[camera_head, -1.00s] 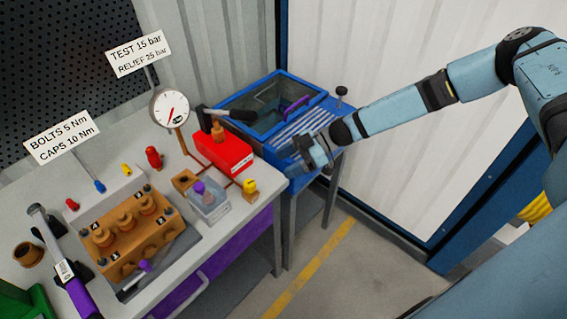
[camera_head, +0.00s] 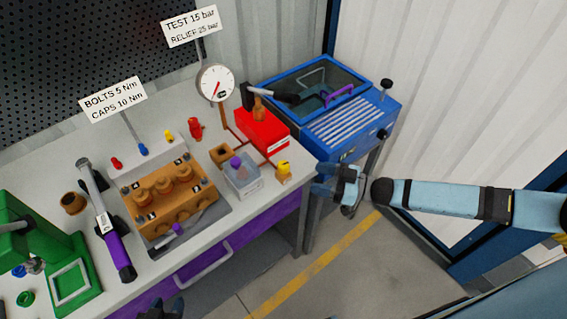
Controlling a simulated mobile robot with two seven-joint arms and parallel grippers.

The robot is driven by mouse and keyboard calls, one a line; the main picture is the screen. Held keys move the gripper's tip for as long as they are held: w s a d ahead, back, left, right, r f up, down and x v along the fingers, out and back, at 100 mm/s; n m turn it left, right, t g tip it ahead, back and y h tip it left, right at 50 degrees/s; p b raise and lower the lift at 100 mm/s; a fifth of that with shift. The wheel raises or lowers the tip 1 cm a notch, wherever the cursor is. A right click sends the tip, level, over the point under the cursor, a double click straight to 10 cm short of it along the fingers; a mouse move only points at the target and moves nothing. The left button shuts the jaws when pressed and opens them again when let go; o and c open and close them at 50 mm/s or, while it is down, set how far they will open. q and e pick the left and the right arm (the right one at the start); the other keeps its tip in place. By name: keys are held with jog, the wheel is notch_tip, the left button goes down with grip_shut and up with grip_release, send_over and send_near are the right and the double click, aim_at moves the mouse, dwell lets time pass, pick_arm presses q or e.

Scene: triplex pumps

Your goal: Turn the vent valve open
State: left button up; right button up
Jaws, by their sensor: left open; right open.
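No part is labelled as the vent valve. A yellow-topped fitting (camera_head: 284,170) stands near the bench's front right corner, beside the red pump box (camera_head: 262,130); it may be the valve, but I cannot tell. Red pipework runs from the box past a round gauge (camera_head: 215,83), whose needle I cannot read exactly. My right gripper (camera_head: 345,190) is open and empty, off the bench's right end, to the right of the yellow fitting and apart from it. My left gripper (camera_head: 166,309) is only partly in view at the bottom edge, before the drawer, and is open.
A blue washing cabinet (camera_head: 350,125) stands at the right. The floor in front is clear.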

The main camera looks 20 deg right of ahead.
aim_at(283, 164)
jog(key=shift+m+t+h, duration=0.5)
jog(key=shift+t, duration=0.2)
jog(key=x, duration=0.3)
jog(key=p+x, duration=0.1)
jog(key=x, duration=0.2)
jog(key=w+p+x, duration=0.1)
jog(key=x, duration=0.2)
jog(key=shift+w+d+f, duration=0.15)
jog(key=shift+f, duration=0.15)
jog(key=shift+w+a+f, duration=0.1)
jog(key=shift+w+a, duration=0.3)
jog(key=shift+a, duration=0.15)
jog(key=shift+c, duration=0.3)
